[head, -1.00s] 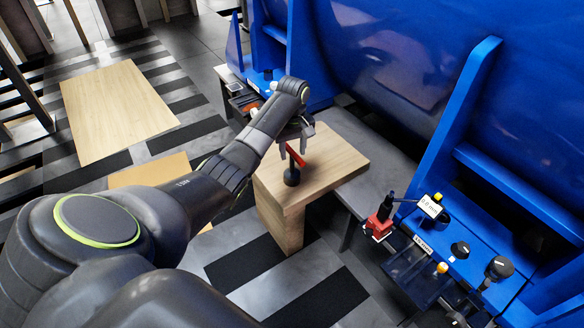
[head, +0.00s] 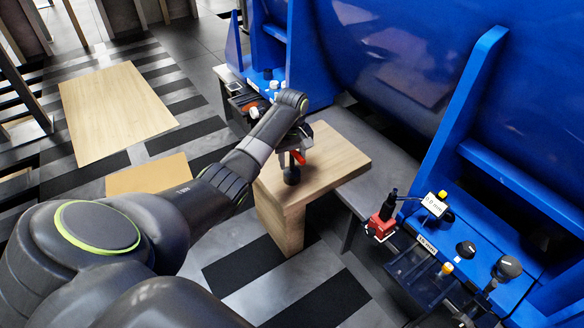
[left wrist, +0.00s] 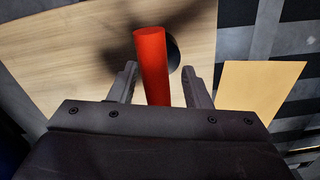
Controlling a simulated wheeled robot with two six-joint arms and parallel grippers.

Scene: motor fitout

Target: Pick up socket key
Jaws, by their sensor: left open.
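The socket key (head: 299,157) has a red bar handle and a dark round base, and it stands on a small wooden table (head: 340,164). In the left wrist view its red handle (left wrist: 151,62) runs between my two fingers, with the dark base partly hidden behind it. My left gripper (head: 291,159) is open and low over the key in the head view. In the left wrist view the jaws (left wrist: 160,84) have a finger on each side of the handle, with gaps visible on both sides. My right gripper is not in view.
A large blue machine (head: 400,60) stands behind and right of the table. A red-based tool (head: 381,225) and a blue control panel (head: 470,250) are at the right. A grey surface (head: 385,190) adjoins the table. Light wooden boards (head: 115,105) lie at the left.

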